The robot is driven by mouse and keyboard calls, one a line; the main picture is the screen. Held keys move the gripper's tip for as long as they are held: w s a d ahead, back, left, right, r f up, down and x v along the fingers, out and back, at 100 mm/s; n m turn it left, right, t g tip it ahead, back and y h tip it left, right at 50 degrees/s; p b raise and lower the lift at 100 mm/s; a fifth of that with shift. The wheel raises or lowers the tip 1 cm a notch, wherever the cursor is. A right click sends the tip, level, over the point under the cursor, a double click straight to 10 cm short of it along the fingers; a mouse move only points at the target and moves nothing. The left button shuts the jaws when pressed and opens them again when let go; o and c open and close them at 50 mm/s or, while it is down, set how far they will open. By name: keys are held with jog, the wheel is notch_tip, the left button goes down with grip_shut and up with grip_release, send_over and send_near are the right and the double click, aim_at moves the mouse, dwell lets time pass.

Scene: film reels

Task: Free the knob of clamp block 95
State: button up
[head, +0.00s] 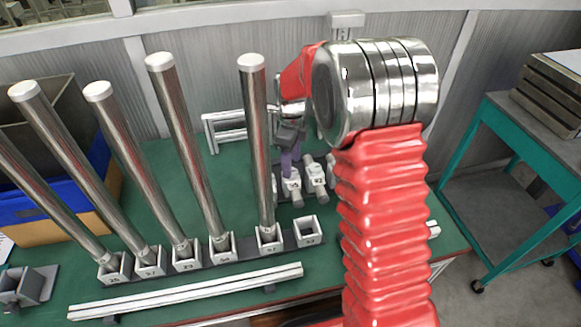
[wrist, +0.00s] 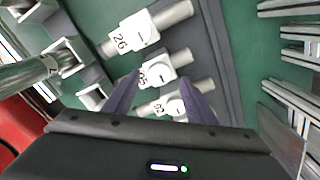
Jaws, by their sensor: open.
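Clamp block 95 (wrist: 157,70) is a white block with a black number and a bar mark. A grey cylinder runs out of it on both sides; I cannot tell which end is its knob. My gripper (wrist: 160,76) is open, with its purple fingers pointing towards block 95 and a fingertip on either side of its near edge; contact cannot be told. In the head view, block 95 (head: 291,184) shows low beside my purple fingers (head: 288,162), partly hidden by them. Block 92 (wrist: 171,105) sits just beside it, between the fingers, and block 26 (wrist: 141,33) on the other side.
Several tall steel posts (head: 188,150) stand in white sockets left of my gripper, with one empty socket (head: 307,231) at the row's right end. A pale rail (head: 190,291) lies in front. A blue-and-tan crate (head: 50,215) is at left, a teal cart (head: 505,150) at right.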

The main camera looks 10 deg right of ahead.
jog(key=shift+f, duration=1.35)
